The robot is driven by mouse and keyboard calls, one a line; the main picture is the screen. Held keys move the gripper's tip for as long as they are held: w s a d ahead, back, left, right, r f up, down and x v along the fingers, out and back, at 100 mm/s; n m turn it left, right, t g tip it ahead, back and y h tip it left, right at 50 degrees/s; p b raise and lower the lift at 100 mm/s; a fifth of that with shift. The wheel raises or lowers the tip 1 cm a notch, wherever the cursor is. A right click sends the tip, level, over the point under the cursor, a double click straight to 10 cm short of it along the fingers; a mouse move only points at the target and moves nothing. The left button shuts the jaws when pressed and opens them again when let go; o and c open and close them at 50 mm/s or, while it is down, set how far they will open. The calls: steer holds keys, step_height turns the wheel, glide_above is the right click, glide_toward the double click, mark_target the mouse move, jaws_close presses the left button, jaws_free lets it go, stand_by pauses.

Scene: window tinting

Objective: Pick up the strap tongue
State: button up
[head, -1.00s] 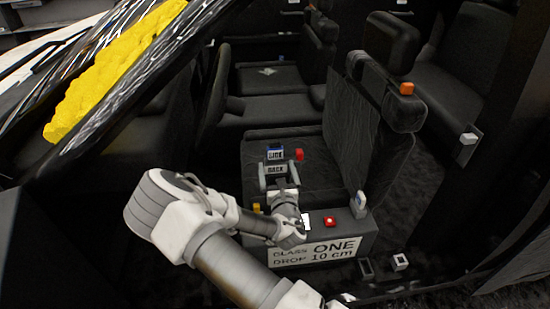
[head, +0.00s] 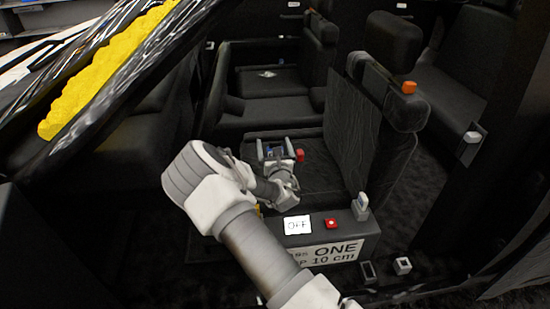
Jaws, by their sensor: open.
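I cannot tell for certain which piece is the strap tongue. A small pale grey upright piece (head: 361,205) stands at the right end of the dark sill box. A small white square piece with a dark opening (head: 402,265) lies on the floor by the sill. My gripper (head: 275,149) is over the seat cushion, with its two fingers apart and pointing away. A small blue block shows partly between or beyond the fingers; its label is hidden. My gripper is well to the left of both pale pieces.
A red block (head: 299,156) sits right beside my gripper. The sill box (head: 375,243) carries a white "OFF" card (head: 297,225) and a red button (head: 331,223). The seat back (head: 368,130) rises to the right. An orange block (head: 409,88) is by the headrest.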

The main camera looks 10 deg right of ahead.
steer(key=c, duration=1.5)
step_height(320, 180, up, 10)
steer(key=shift+p, duration=1.25)
steer(key=s+d+f, duration=0.2)
steer(key=s+f, duration=0.1)
steer(key=s, duration=0.6)
steer(key=s+d+f, duration=0.2)
steer(key=s+f, duration=0.2)
steer(key=s, duration=0.5)
steer(key=r+p, duration=1.8)
steer(key=shift+w+d+r, duration=0.1)
steer(key=shift+w, duration=0.25)
